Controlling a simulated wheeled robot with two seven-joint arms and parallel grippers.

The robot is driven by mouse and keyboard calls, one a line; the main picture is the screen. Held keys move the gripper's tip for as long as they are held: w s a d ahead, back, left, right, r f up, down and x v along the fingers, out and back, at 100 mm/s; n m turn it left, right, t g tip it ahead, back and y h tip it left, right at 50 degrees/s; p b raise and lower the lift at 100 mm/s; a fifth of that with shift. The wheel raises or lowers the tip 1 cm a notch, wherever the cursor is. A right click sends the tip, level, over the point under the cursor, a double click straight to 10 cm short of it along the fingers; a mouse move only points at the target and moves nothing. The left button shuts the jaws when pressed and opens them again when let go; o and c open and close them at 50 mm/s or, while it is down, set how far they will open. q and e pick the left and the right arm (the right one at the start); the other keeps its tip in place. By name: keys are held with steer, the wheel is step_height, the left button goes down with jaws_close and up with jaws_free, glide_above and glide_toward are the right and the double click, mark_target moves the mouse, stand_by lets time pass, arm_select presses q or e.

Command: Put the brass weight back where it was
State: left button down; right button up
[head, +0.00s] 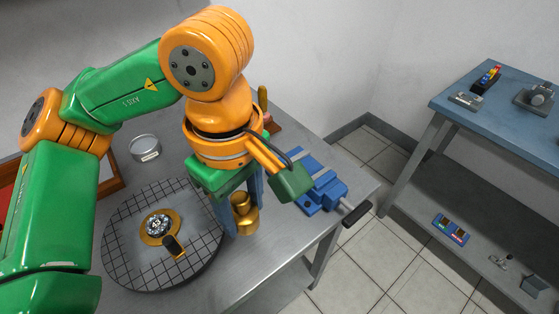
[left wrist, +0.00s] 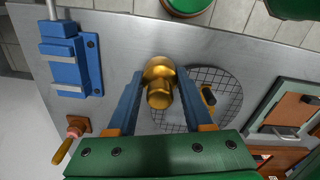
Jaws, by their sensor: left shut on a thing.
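The brass weight (head: 243,214) is a knobbed gold cylinder held between the blue fingers of my left gripper (head: 242,205). It is upright, just right of the round gridded plate in the head view. In the left wrist view the weight (left wrist: 159,85) sits between the two fingertips (left wrist: 157,92), over bare grey tabletop beside the plate. I cannot tell how far its base is from the table. The gridded plate (head: 125,220) carries a brass ring with a dial (head: 158,226) and a small black-handled piece (head: 173,246). My right gripper is not visible.
A blue vise (head: 318,188) stands right of the weight near the table edge. A round glass dish (head: 145,148) lies behind the plate. A wooden frame (head: 110,180) is at the left. A blue-topped bench (head: 500,100) stands apart on the right.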

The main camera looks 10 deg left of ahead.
arm_select(q)
steer(key=p, duration=0.1)
glide_above(266, 214)
steer(key=f, duration=0.6)
steer(key=shift+s, duration=0.35)
steer(key=f, duration=0.1)
steer(key=f+p, duration=0.1)
steer(key=f, duration=0.1)
steer(key=shift+w+f, duration=0.3)
steer(key=shift+f, duration=0.45)
steer(key=shift+c, duration=1.5)
jaws_free()
